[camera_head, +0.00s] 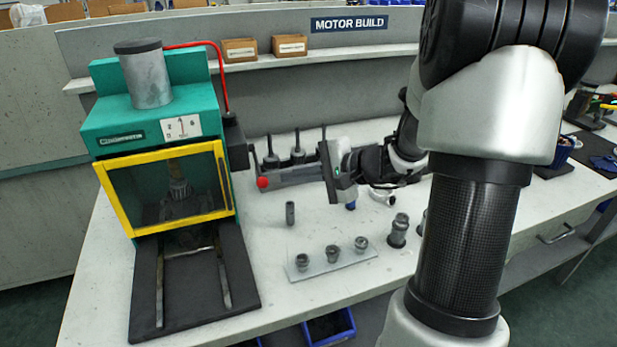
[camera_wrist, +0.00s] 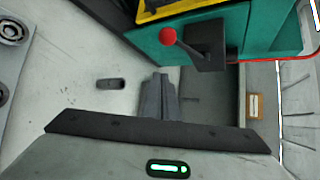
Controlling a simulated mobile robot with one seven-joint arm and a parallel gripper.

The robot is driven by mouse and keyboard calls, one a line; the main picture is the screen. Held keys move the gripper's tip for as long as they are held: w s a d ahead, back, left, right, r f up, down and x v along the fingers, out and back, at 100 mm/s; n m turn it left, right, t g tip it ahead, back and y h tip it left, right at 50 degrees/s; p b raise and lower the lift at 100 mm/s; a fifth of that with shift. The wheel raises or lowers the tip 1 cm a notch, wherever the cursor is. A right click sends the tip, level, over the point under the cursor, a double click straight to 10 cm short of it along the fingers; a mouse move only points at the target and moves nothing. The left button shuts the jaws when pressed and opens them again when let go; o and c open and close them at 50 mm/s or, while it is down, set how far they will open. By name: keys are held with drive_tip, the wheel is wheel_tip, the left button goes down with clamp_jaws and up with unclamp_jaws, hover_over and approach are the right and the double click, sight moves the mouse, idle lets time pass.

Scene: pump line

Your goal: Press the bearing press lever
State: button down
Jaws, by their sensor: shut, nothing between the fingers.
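The bearing press is a teal machine (camera_head: 150,95) with a yellow-framed window, at the left of the head view. Its lever ends in a red ball knob (camera_head: 262,183) beside a black box (camera_head: 235,145) on the press's right side. In the wrist view the red knob (camera_wrist: 167,37) and its dark arm stand out from the black box (camera_wrist: 205,47), above my fingers in the picture. My gripper (camera_wrist: 159,80) is shut and empty, apart from the knob. In the head view my gripper (camera_head: 314,170) is to the right of the knob; its fingers are hard to make out.
A pale plate (camera_head: 330,262) with three bearing parts lies nearer the front. Several dark posts (camera_head: 297,150) stand behind the knob. Shelf boxes (camera_head: 240,50) are at the back.

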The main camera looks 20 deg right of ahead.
sight(258, 166)
drive_tip(key=a, duration=0.2)
drive_tip(key=s+a, duration=0.1)
drive_tip(key=a, duration=0.1)
drive_tip(key=shift+r, duration=0.35)
